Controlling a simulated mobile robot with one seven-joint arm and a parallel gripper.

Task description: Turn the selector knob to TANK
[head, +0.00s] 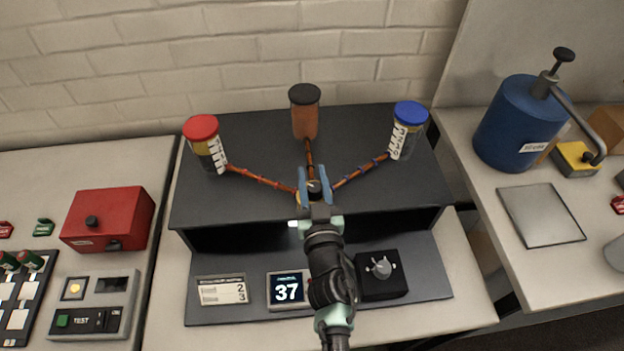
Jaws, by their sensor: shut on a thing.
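A small dark knob (314,187), apparently the selector, sits where three orange-brown tubes meet on the dark raised deck (250,140). My gripper (315,186) reaches it from the front, its blue fingers on either side and shut on it. A pale mark shows on the knob's top, but I cannot read its setting. The tubes run to a red-lidded jar (206,150) at left, a black-lidded orange-brown jar (305,118) at the back and a blue-lidded jar (404,138) at right. The side jars' labels are too small to read.
Below the deck are a label card (221,290), a display (288,291) reading 37 and a black box with a grey knob (381,267). A red box (108,219) stands left. A blue cylinder (519,125) with a lever stands right, beyond a gap between benches.

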